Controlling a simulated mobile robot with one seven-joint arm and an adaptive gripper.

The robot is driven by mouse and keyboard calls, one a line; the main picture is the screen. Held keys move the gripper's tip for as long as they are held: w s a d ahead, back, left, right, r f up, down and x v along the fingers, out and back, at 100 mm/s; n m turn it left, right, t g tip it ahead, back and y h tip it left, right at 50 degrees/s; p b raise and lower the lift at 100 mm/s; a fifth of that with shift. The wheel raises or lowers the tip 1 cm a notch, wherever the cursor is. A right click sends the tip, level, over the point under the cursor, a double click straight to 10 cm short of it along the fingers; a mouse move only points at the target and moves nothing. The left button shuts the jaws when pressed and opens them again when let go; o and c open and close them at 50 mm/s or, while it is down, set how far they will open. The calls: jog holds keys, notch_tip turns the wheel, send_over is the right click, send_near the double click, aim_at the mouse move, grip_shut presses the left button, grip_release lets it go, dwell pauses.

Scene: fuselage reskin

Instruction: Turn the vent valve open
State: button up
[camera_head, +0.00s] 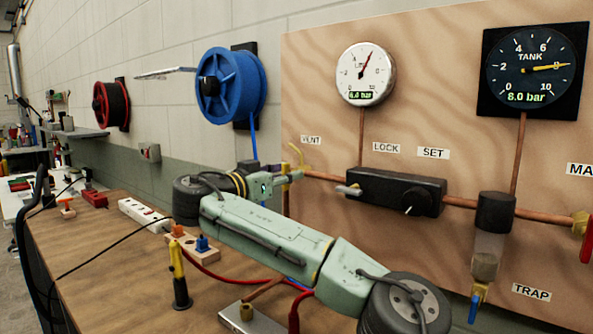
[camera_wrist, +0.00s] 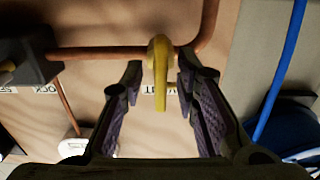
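The vent valve has a yellow lever (camera_head: 297,155), below the VENT label (camera_head: 311,140) on the plywood panel. In the wrist view the yellow lever (camera_wrist: 160,85) stands across the copper pipe, at about a right angle to it. My gripper (camera_head: 284,176) is at the valve, at the end of my pale green arm. In the wrist view my gripper (camera_wrist: 162,78) is open, with one finger on each side of the lever. Gaps show between the lever and both fingers. In the head view the fingers and valve body are small and partly overlap.
A black regulator block (camera_head: 397,192) sits right of the valve on the copper pipe (camera_head: 460,203). A blue hose reel (camera_head: 231,85) is on the wall at left. The workbench (camera_head: 110,240) holds several small items.

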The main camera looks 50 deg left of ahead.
jog(key=shift+c, duration=0.5)
grip_shut()
